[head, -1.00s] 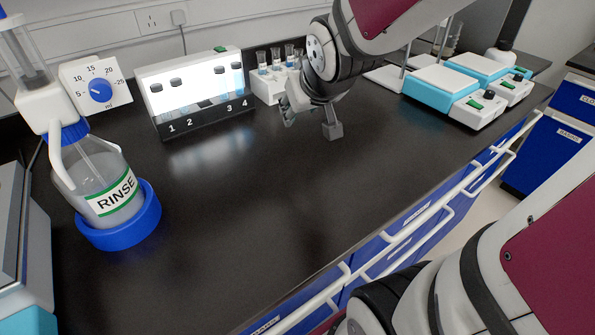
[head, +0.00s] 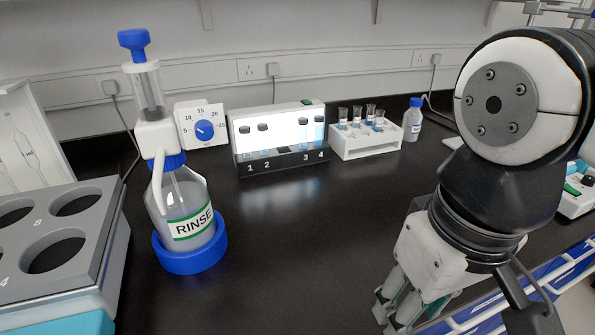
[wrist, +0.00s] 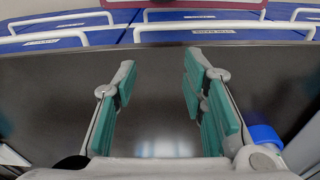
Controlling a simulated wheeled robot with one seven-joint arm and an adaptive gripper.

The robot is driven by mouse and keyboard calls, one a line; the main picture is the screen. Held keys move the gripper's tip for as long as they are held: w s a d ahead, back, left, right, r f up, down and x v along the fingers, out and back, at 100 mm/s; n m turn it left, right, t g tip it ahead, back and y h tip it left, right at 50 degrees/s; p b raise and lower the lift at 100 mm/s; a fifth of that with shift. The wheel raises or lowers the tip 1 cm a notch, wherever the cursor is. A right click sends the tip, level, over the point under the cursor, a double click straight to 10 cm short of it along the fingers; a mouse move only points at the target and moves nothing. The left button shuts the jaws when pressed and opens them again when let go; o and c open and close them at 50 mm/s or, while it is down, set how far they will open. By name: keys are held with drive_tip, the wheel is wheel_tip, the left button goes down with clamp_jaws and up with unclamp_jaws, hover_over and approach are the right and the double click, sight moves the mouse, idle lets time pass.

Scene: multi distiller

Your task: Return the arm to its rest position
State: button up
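My arm stands at the right of the head view, folded downward, with its wrist low over the front of the black bench. My gripper (head: 392,312) hangs near the bench's front edge in the head view, its tips close to the bottom of the picture. In the wrist view my gripper (wrist: 161,68) has its two teal-padded fingers apart with only bare bench between them. It holds nothing.
A rinse bottle (head: 190,215) stands in a blue ring at left, beside a grey holed block (head: 62,235). A lit rack (head: 280,142), a white vial rack (head: 366,145) and a small bottle (head: 413,120) line the back. The middle bench is clear.

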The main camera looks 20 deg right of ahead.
idle(0.3)
wheel_tip(320, 180, up, 18)
drive_tip(key=t+p, duration=0.3)
drive_tip(key=p, duration=1.3)
drive_tip(key=shift+r+p, duration=0.2)
drive_tip(key=shift+p, duration=0.2)
